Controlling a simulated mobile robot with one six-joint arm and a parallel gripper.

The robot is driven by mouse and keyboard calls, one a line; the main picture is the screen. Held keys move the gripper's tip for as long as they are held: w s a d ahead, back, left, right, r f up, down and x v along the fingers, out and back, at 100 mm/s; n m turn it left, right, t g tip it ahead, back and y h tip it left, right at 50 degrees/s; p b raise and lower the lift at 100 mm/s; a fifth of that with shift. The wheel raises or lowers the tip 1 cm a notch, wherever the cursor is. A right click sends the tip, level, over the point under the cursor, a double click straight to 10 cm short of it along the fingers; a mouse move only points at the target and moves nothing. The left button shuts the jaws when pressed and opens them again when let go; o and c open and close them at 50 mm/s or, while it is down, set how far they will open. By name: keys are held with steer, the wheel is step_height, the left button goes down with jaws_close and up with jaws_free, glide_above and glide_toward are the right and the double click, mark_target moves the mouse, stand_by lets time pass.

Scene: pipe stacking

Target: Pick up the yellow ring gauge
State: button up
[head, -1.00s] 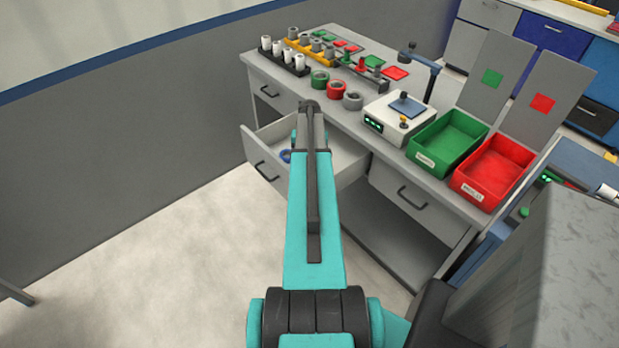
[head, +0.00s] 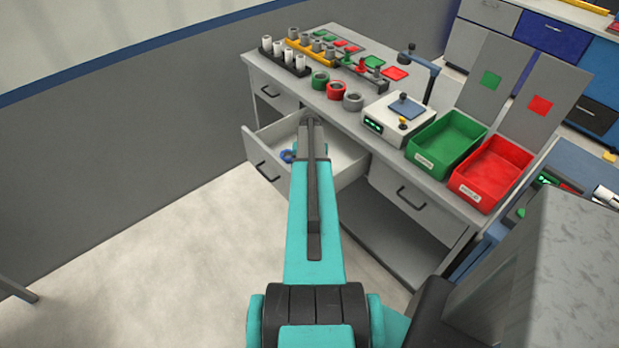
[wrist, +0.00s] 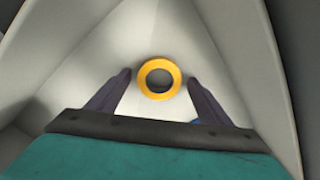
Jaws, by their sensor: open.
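The yellow ring gauge (wrist: 159,93) lies flat on the light floor of the open drawer in the wrist view. My gripper (wrist: 158,80) is open, with one finger on each side of the ring in the picture. I see no contact between the fingers and the ring. I cannot tell how high the fingers are above it. In the head view my own arm hides the yellow ring and the gripper's fingers. The open drawer (head: 343,158) shows there under my arm.
A blue ring (head: 287,156) lies in the drawer left of my arm. The drawer walls surround the gripper. On the bench above stand green, red and grey rings (head: 353,101), a scale (head: 398,120), a green bin (head: 447,141) and a red bin (head: 492,173).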

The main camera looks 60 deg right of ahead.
steer(key=shift+c, duration=0.2)
steer(key=c, duration=1.2)
steer(key=shift+o, duration=0.2)
steer(key=shift+r, duration=0.15)
step_height(320, 180, up, 10)
steer(key=b, duration=0.2)
